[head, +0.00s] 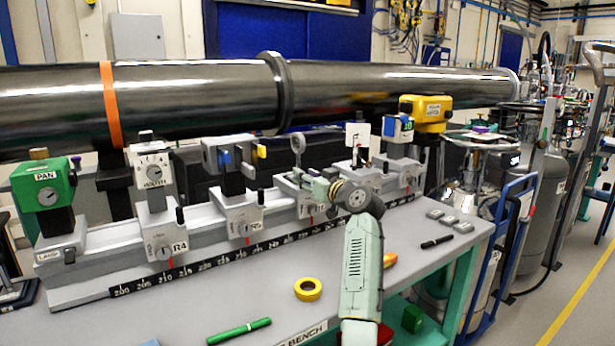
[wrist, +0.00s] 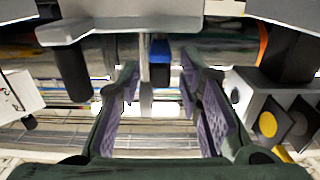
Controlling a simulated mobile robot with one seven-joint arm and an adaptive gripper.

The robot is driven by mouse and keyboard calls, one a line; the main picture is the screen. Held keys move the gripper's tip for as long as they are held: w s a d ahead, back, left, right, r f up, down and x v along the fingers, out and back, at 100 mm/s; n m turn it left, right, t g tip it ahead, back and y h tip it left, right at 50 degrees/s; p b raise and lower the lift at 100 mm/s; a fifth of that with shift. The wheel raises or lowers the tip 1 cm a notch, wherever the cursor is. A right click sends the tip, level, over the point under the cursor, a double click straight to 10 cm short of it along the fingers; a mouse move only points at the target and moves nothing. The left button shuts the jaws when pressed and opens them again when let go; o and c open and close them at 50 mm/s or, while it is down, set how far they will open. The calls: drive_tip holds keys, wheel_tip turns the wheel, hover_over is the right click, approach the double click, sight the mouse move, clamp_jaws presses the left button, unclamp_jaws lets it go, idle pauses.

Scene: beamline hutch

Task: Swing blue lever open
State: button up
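A small blue piece with a dark lower end (wrist: 160,52) shows in the wrist view, straight ahead between my fingers; it looks like the blue lever. In the head view a blue part (head: 224,157) sits on the grey clamp (head: 232,150) above carriage R5; I cannot tell if it is the same piece. My gripper (head: 309,181) is at the rail, right of R5. In the wrist view my gripper (wrist: 160,95) is open, its purple-padded fingers apart. A thin grey upright (wrist: 145,75) stands between them in the picture. No grip on the blue piece shows.
A green PAN box (head: 43,185) and several carriages stand along the rail, with black knobs close by. A dark knob (wrist: 70,75) hangs left of my fingers in the wrist view. Yellow tape (head: 308,289) and a green marker (head: 239,331) lie on the bench.

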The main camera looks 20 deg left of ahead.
clamp_jaws()
drive_tip(key=shift+s+t+h, duration=0.1)
drive_tip(key=shift+t+h, duration=0.2)
drive_tip(key=shift+t, duration=0.1)
drive_tip(key=m+t+h+p, duration=0.1)
drive_tip(key=h, duration=0.1)
drive_tip(key=a+m+t+h+p, duration=0.1)
drive_tip(key=m+t+h, duration=0.1)
drive_tip(key=s+m+t+h+p, duration=0.1)
drive_tip(key=m+h, duration=0.1)
drive_tip(key=shift+a+r+t, duration=0.1)
drive_tip(key=shift+a+t, duration=0.15)
drive_tip(key=shift+t, duration=0.05)
drive_tip(key=m+h, duration=0.2)
drive_tip(key=t+h, duration=0.1)
drive_tip(key=shift+a+m+h, duration=0.25)
drive_tip(key=shift+m+h, duration=0.05)
drive_tip(key=shift+m, duration=0.1)
drive_tip(key=shift+m+h, duration=0.5)
drive_tip(key=shift+h, duration=0.2)
drive_tip(key=shift+b, duration=0.3)
